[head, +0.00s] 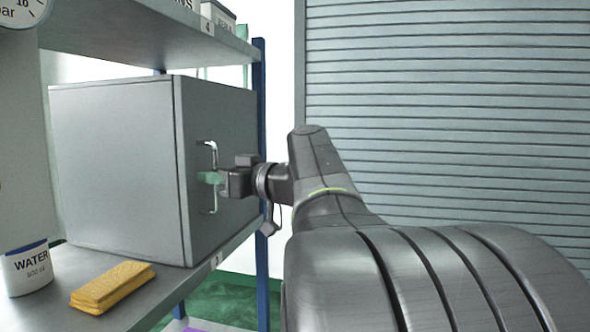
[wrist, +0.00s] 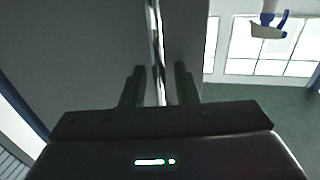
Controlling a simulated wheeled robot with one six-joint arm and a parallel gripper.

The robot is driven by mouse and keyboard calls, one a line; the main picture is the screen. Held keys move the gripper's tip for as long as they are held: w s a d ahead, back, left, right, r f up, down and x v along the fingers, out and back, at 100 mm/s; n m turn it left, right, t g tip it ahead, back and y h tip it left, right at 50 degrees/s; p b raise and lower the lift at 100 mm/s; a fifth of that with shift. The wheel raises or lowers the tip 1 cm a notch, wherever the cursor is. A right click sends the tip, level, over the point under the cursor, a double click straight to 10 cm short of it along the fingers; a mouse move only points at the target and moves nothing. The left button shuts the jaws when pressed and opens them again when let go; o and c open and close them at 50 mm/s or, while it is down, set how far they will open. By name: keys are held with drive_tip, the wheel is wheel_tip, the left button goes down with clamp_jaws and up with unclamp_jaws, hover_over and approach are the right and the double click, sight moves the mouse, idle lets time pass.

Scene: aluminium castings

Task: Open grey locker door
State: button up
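The grey locker (head: 110,165) is a box on a shelf at the left of the head view. Its door (head: 232,125) faces right and looks shut. A shiny upright bar handle (head: 212,150) stands on the door; it also crosses the top middle of the wrist view (wrist: 155,40). My gripper (head: 210,178) is at the handle's mid-height. In the wrist view my gripper (wrist: 159,78) has one finger on each side of the bar, with a gap visible on both sides. Contact with the bar is not visible.
A yellow sponge-like block (head: 112,286) and a white cup marked WATER (head: 27,270) stand on the shelf (head: 215,262) before the locker. An upper shelf (head: 150,35) runs above it. A blue post (head: 261,240) stands beside the door's far side. A slatted shutter (head: 450,100) is behind.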

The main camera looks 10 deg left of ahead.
drive_tip(key=shift+a, duration=0.1)
clamp_jaws()
idle(0.3)
